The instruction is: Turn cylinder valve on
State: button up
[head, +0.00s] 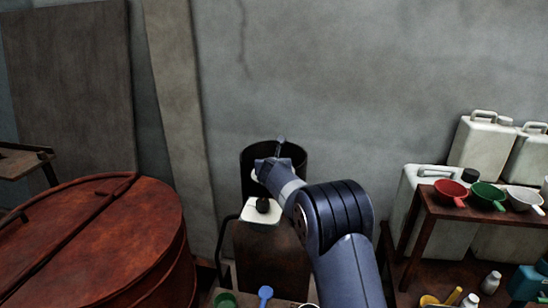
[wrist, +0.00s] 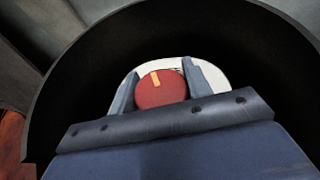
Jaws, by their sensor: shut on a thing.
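The cylinder valve shows in the wrist view as a round red knob (wrist: 161,89) with a yellow mark near its top. A white rounded surface (wrist: 209,74) lies behind it. My gripper (wrist: 160,90) has one finger on each side of the knob and is shut on it. In the head view my gripper (head: 268,170) reaches into a dark, open-fronted round collar (head: 292,156) above a brown cylinder-like body. The knob is hidden there by my gripper and arm.
A large rust-red lidded vat (head: 90,235) stands at the left. White jerrycans (head: 480,140) and a small wooden stand (head: 470,215) with red, green and white scoops are at the right. A grey wall is behind.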

jog(key=shift+r+n+y+p, duration=0.15)
jog(key=shift+n+y+p, duration=0.35)
jog(key=shift+y+p, duration=0.25)
jog(key=o, duration=1)
jog(key=shift+s+b, duration=0.3)
jog(key=shift+s, duration=0.2)
jog(key=b+v, duration=0.3)
jog(key=v, duration=0.6)
jog(key=shift+s+r, duration=0.25)
jog(key=shift+s, duration=0.05)
